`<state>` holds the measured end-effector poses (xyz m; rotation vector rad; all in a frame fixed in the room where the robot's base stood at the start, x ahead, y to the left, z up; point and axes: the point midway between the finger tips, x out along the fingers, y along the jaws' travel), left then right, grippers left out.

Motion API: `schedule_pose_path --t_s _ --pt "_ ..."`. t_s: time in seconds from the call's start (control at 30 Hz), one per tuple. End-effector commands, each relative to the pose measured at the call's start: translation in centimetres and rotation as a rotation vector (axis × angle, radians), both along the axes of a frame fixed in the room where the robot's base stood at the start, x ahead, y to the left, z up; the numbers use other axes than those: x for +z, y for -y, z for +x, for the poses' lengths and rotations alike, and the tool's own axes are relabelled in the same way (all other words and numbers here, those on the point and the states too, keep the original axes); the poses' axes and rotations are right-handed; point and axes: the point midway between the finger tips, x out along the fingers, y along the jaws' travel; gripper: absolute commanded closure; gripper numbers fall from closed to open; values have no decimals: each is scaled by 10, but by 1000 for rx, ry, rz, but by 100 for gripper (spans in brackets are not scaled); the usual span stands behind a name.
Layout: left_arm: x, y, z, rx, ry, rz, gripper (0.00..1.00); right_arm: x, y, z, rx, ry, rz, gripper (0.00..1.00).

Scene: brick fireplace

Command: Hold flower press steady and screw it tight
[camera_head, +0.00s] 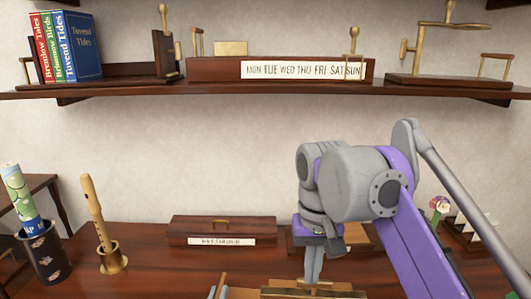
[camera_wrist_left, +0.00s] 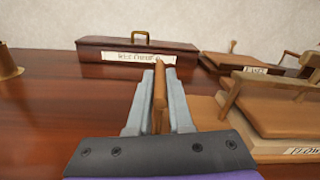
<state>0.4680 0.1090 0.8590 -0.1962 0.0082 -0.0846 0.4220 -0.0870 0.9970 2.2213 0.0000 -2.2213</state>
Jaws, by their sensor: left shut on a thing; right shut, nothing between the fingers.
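The flower press (camera_head: 312,291) is at the bottom edge of the head view, mostly cut off. In the left wrist view the wooden press (camera_wrist_left: 285,119) is at the right, with a brass bar over it and a partly visible label. My left gripper (camera_head: 219,290) is at the bottom of the head view. In the left wrist view its fingers (camera_wrist_left: 160,95) are shut on an upright brown wooden handle (camera_wrist_left: 160,88) at the press's left side. My right gripper (camera_head: 313,265) points down above the press, its fingers together and empty. Whether its tips touch the press's brass top cannot be told.
A long labelled wooden box (camera_head: 225,229) lies behind on the table. Another wooden piece (camera_head: 355,235) stands behind my right gripper. A recorder in a brass stand (camera_head: 98,225) and a dark cup (camera_head: 43,257) are at the left. A shelf (camera_head: 190,92) runs above.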

Motion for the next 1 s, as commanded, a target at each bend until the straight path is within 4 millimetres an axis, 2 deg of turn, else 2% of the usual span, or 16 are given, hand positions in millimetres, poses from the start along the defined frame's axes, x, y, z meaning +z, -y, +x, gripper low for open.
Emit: schedule_pose_path --t_s 0.03,0.2,0.5,0.63,1.0 --pt "0 0 0 0 0 0 78 0 0 0 0 0 0 100" --pt "0 0 0 0 0 0 47 0 0 0 0 0 0 100" --pt "0 0 -1 0 0 0 47 0 0 0 0 0 0 100" --pt "0 -1 -9 0 0 -1 47 0 0 0 0 0 0 100" --pt "0 -6 -74 -1 0 0 47 0 0 0 0 0 0 100"
